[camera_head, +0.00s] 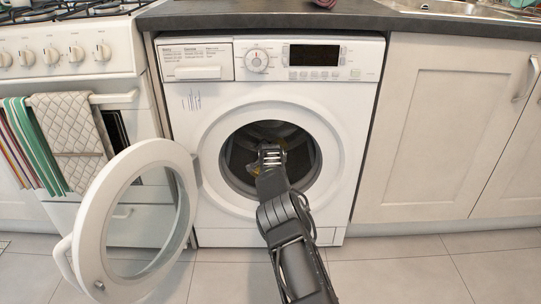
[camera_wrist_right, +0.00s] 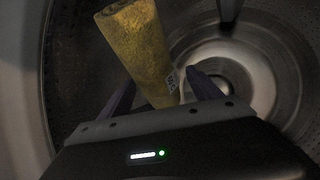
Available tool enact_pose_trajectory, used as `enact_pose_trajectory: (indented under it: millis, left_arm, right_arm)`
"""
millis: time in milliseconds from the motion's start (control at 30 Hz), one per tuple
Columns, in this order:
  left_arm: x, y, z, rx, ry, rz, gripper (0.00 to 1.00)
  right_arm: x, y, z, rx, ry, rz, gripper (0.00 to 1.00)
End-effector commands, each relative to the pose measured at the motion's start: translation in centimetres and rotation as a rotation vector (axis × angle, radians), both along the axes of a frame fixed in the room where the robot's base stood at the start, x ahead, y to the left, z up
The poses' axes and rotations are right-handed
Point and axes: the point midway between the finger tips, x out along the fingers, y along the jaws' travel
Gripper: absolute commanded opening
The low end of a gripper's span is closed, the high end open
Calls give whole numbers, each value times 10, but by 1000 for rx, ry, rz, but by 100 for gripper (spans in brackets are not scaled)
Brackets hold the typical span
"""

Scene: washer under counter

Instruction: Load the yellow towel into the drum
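The washer (camera_head: 358,130) stands under the counter with its round door (camera_head: 88,228) swung open to the left. My right arm reaches through the opening, and my right gripper (camera_head: 271,150) is inside the drum (camera_head: 240,150). The yellow towel (camera_wrist_right: 138,45) is in the drum, with its narrow, tagged end between the spread fingers of my right gripper (camera_wrist_right: 162,80) in the right wrist view. A dark gap shows beside the right finger, so the gripper looks open. In the head view only small yellow bits show around the gripper. My left gripper is not in view.
A stove (camera_head: 70,55) with hanging towels (camera_head: 70,135) stands to the left. Cabinets (camera_head: 440,130) are to the right, under a dark counter (camera_head: 280,16) with a sink (camera_head: 460,8). The tiled floor (camera_head: 420,275) at right is clear.

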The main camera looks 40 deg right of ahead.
Motion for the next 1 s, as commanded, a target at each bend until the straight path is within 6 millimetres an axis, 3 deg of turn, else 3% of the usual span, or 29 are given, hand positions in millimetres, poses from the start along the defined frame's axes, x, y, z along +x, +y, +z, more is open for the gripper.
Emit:
enact_pose_trajectory:
  millis: [200,567,1000]
  left_arm:
    - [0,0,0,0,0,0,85]
    - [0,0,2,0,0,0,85]
    - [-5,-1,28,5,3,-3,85]
  right_arm:
    - [0,0,0,0,-1,1,90]
    - [-2,0,1,2,1,-1,90]
    - [-23,17,25,3,0,-2,90]
